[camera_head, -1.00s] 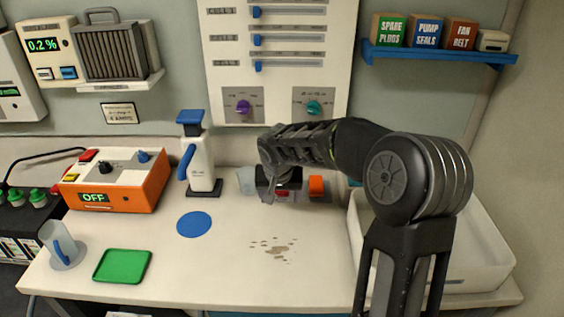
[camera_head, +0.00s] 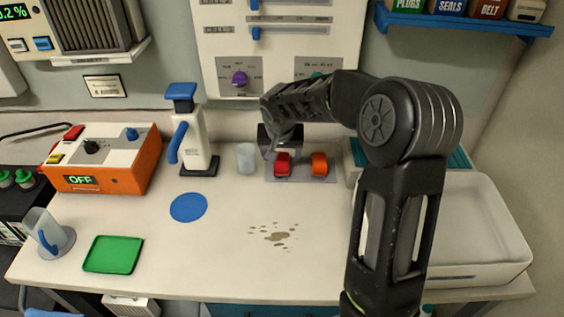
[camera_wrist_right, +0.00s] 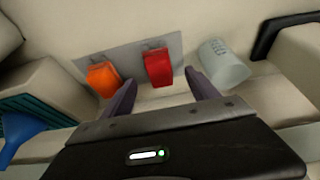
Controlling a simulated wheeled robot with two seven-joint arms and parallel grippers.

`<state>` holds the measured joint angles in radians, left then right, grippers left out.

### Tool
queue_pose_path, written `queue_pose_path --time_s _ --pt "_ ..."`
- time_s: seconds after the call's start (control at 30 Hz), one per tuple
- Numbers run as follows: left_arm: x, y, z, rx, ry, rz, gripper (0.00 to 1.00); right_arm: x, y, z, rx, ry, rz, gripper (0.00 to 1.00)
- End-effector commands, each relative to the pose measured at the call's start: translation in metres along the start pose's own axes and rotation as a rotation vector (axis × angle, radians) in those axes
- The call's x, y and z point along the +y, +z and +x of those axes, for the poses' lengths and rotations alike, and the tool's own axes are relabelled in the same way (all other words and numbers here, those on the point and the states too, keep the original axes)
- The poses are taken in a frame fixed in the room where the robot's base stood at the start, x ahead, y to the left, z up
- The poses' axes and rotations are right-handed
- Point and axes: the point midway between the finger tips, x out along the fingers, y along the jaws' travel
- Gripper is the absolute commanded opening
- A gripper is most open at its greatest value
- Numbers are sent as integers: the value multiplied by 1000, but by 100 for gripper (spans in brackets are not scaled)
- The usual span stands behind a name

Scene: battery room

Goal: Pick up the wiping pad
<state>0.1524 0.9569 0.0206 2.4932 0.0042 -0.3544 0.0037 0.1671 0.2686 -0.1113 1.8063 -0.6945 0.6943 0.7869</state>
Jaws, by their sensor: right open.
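No thing in view is marked as a wiping pad. A red block (camera_head: 283,166) and an orange block (camera_head: 320,164) stand on a grey plate (camera_head: 302,176) at the back of the bench. My right gripper (camera_head: 281,149) is just above the red block, open and empty. In the right wrist view, the red block (camera_wrist_right: 158,67) lies beyond the gap between the open fingers (camera_wrist_right: 164,95); I cannot tell whether they touch it. The orange block (camera_wrist_right: 103,78) is to its left. Brown spots (camera_head: 272,234) mark the bench top. My left gripper is out of view.
A pale cup (camera_head: 246,158) stands left of the plate. A blue and white dispenser-like device (camera_head: 192,140), blue disc (camera_head: 188,207) and green tray (camera_head: 113,255) are further left. A white bin (camera_head: 470,282) is at right. The front middle is clear.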

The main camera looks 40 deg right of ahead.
Motion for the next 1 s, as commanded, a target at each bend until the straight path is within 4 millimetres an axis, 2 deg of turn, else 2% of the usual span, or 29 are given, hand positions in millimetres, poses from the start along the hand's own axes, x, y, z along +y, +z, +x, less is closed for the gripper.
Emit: queue_pose_path --time_s 0.37,0.47,0.7,0.83,1.0 --pt "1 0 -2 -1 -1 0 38 0 0 5 0 -1 0 69" --pt "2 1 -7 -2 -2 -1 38 1 -1 13 -2 0 0 69" --pt "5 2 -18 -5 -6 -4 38 2 0 48 -2 1 -2 69" --pt "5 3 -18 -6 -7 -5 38 1 -1 55 0 -1 0 69" --pt "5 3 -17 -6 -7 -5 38 1 -1 55 1 -1 0 69"
